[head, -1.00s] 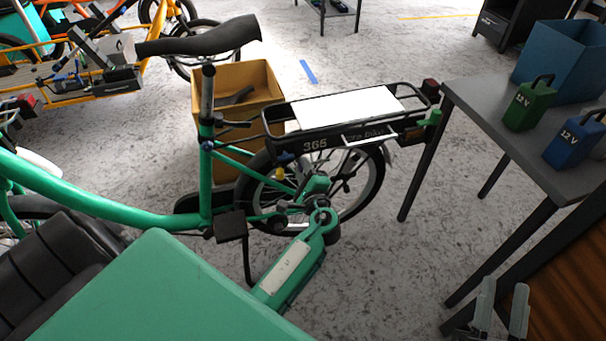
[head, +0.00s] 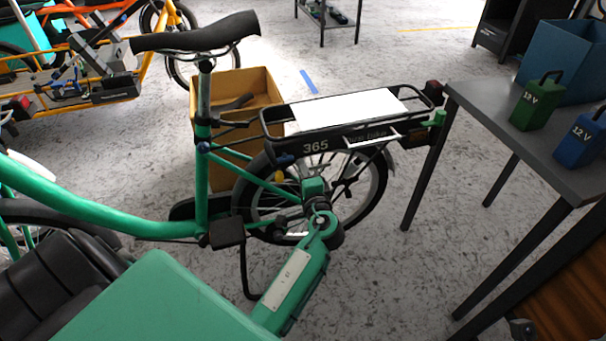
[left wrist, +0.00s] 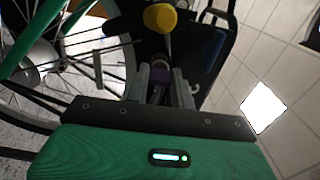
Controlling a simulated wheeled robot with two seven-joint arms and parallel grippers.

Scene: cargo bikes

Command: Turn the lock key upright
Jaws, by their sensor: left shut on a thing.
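My left gripper (left wrist: 158,82) is in the middle of the left wrist view, its pale fingers shut on a small dark purple piece, which looks like the lock key (left wrist: 156,73). The fingers cover most of it, so I cannot tell its angle. A yellow knob (left wrist: 160,17) is just beyond the fingertips; it also shows in the head view (head: 280,174) beside the rear wheel. In the head view my green left arm reaches up to the bike's rear wheel (head: 350,205), and its fingertips are hidden there. My right gripper is not clearly seen.
The green bike carries a black rear rack (head: 345,120) with a white plate. A wooden box (head: 240,90) stands behind the wheel. A dark table (head: 490,120) at right holds a green battery (head: 537,102), a blue battery (head: 582,138) and a blue bin (head: 565,60). Floor between is clear.

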